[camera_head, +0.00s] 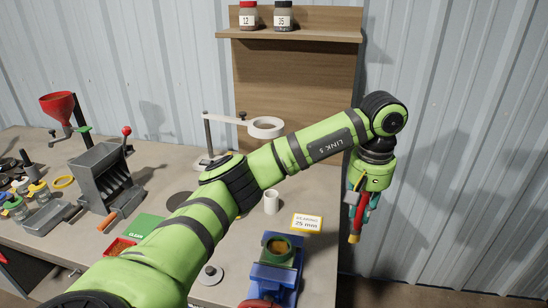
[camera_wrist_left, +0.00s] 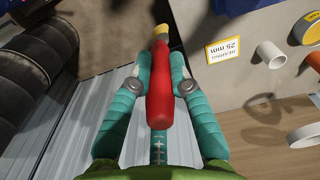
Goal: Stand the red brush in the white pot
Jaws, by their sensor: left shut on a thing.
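The red brush (camera_wrist_left: 160,95) with a yellow tip is between the teal fingers of my left gripper (camera_wrist_left: 162,62), which is shut on it. In the head view the brush (camera_head: 358,212) hangs steeply, yellow end down, under my left gripper (camera_head: 362,200), beyond the table's right edge. The white pot (camera_head: 271,202) stands upright on the table, left of the gripper and apart from it. The pot also shows in the left wrist view (camera_wrist_left: 270,54). My forearm passes close above the pot in the head view. My right gripper is not in view.
A yellow-bordered "25 mm" card (camera_head: 307,222) lies right of the pot. A blue vise-like device (camera_head: 275,272) stands in front. A white ring on a stand (camera_head: 265,127) is behind. A grey slotted hopper (camera_head: 104,178) stands at the left. A wooden shelf (camera_head: 300,36) holds two jars.

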